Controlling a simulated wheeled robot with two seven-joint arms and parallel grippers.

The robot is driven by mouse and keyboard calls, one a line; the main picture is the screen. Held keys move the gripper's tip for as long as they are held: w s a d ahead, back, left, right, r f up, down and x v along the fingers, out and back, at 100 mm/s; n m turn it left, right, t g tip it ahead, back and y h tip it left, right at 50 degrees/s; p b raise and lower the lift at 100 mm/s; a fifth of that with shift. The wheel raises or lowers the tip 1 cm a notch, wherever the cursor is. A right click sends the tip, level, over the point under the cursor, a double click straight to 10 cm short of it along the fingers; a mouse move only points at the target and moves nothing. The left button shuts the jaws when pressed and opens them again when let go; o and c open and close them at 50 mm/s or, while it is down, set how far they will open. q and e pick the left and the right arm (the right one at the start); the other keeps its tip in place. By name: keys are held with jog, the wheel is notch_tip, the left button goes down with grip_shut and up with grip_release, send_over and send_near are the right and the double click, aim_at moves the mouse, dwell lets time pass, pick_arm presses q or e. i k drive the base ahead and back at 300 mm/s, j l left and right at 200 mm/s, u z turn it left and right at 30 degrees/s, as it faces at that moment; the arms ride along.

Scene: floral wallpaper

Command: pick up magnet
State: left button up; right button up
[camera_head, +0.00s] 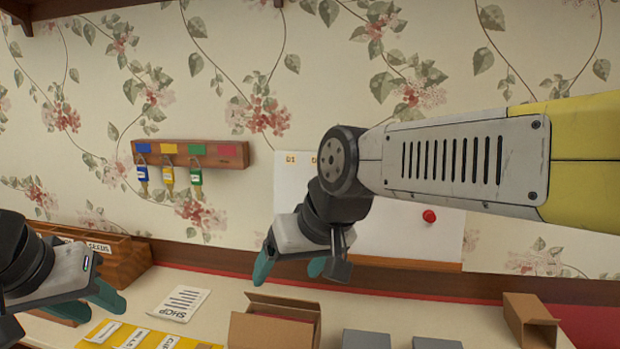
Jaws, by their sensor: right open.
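A round red magnet (430,216) sits on a white board (400,240) on the wall. My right arm reaches in from the right, passing in front of the board's upper part. My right gripper (290,268) is open, with its teal fingers pointing down, apart and empty. It is left of the magnet and lower, in front of the board's left side, not touching the magnet. My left gripper (92,303) is at the lower left, far from the magnet, with teal fingers. Whether its fingers are apart is unclear. My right arm hides part of the board and its lettering.
A wooden key rack (190,153) with coloured tags hangs on the wall. On the counter are an open cardboard box (275,322), grey boxes (366,339), a brown carton (530,318), a paper sheet (180,303), a yellow labelled mat (150,340) and a wooden seed box (125,262).

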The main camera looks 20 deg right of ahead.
aim_at(429, 216)
jog(key=z, duration=1.05)
